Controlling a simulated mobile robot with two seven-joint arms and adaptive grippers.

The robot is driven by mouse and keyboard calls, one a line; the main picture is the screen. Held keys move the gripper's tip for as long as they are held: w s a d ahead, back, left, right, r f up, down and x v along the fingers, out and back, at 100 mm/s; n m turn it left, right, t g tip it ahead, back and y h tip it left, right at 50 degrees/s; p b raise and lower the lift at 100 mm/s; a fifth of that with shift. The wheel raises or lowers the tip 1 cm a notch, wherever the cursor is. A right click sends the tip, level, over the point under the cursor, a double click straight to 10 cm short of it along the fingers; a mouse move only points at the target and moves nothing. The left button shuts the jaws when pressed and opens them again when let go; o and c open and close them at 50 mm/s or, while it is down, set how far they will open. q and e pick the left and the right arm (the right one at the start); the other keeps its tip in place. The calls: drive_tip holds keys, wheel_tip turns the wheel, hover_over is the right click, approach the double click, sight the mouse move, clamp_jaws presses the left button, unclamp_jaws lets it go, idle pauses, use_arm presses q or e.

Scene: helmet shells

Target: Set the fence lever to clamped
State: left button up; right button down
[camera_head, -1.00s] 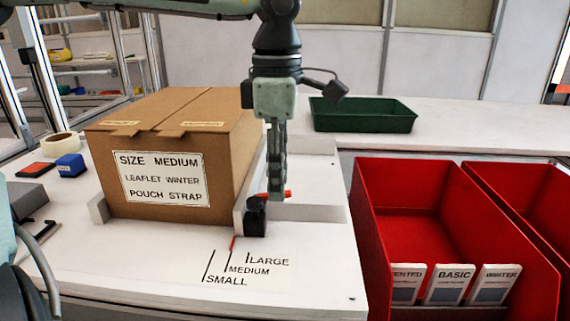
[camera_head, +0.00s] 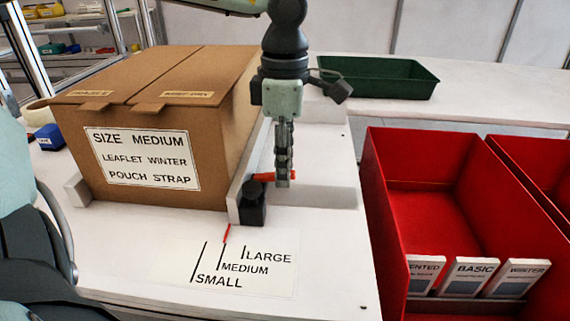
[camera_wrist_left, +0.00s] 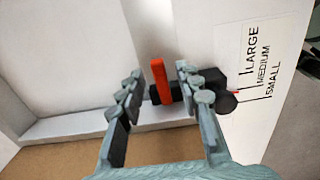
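The fence (camera_head: 243,168) is a low white wall along the right side of the box. A black clamp block (camera_head: 252,205) sits at its front end, with the orange fence lever (camera_head: 262,177) above it. The lever points rightward in the head view, partly hidden behind my left gripper (camera_head: 284,182). In the left wrist view the lever (camera_wrist_left: 160,80) shows between the two fingers of the left gripper (camera_wrist_left: 160,85), with gaps on both sides. The left gripper is open. My right gripper is not in view.
A cardboard box (camera_head: 140,155) stands left of the fence. A red pointer (camera_head: 227,233) lies near the medium mark of the size label (camera_head: 245,268). A green tray (camera_head: 380,78) is behind, and red bins (camera_head: 430,210) stand at right.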

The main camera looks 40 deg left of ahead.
use_arm(q)
drive_tip(key=shift+f, duration=0.4)
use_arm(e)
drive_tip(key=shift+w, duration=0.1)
use_arm(q)
clamp_jaws()
drive_tip(key=shift+f, duration=0.1)
drive_tip(key=y+b, duration=0.1)
drive_tip(key=f+g+b, duration=0.1)
drive_tip(key=b, duration=0.1)
drive_tip(key=shift+w+d+y, duration=0.2)
drive_tip(key=shift+y, duration=0.2)
drive_tip(key=shift+r, duration=0.15)
unclamp_jaws()
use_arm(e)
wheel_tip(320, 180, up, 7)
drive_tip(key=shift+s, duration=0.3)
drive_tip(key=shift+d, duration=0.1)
